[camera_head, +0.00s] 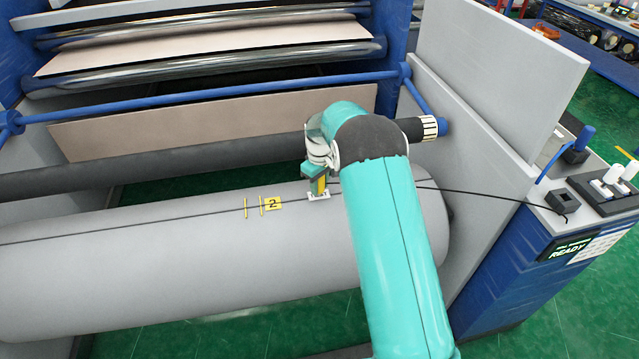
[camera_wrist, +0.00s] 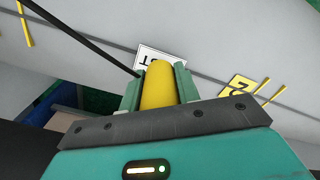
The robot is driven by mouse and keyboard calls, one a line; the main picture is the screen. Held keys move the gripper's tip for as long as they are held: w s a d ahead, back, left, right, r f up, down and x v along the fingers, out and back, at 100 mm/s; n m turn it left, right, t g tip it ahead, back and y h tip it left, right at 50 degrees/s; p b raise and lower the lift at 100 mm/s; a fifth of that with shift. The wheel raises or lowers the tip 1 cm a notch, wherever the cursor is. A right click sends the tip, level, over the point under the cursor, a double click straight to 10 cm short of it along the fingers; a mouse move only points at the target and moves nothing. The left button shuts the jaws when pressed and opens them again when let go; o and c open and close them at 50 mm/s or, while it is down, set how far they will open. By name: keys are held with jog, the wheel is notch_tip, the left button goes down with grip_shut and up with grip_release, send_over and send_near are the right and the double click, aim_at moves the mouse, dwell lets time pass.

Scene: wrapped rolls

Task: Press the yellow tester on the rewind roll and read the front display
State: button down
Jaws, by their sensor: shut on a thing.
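The rewind roll (camera_head: 170,265) is a large grey cylinder lying across the front of the machine. My gripper (camera_head: 318,188) is over the upper side of the roll, right of that label. In the wrist view its green fingers are shut on the yellow tester (camera_wrist: 158,86), which points at the roll beside a white label (camera_wrist: 161,54). I cannot tell whether its tip touches the roll. The front display (camera_head: 566,250) on the blue cabinet reads "READY" under a smaller, illegible line.
A black cable (camera_head: 470,193) runs from near my gripper to a small dark holder (camera_head: 563,201) on the cabinet. A dark roller (camera_head: 180,165) and a blue bar (camera_head: 210,97) lie behind the roll. A grey side panel (camera_head: 490,65) stands at the right.

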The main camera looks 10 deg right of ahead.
jog(key=shift+f, duration=0.45)
dwell(1.3)
jog(key=shift+r, duration=4.1)
